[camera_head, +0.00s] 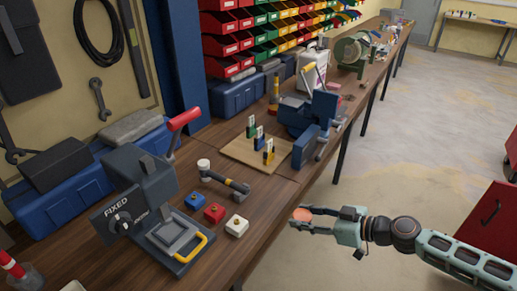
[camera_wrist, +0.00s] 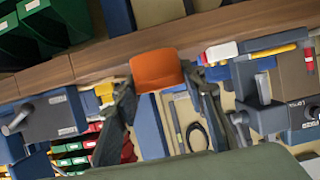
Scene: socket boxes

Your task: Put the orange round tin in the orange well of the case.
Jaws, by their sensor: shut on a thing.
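The orange round tin (camera_head: 301,214) is in my gripper (camera_head: 303,219) in the head view, held in the air past the bench's front edge, above the floor. In the wrist view the tin (camera_wrist: 156,68) sits between the two dark fingertips of my gripper (camera_wrist: 158,84), which are shut on it. The fingers cover parts of its sides. I cannot make out a case with an orange well in either view.
Small blue (camera_head: 197,200), red (camera_head: 214,212) and white (camera_head: 236,225) boxes stand on the bench. A grey fixture (camera_head: 150,200) with a red lever is left of them. A wooden board (camera_head: 240,150) and blue vise (camera_head: 305,112) stand behind. A red cabinet (camera_head: 485,215) is at right.

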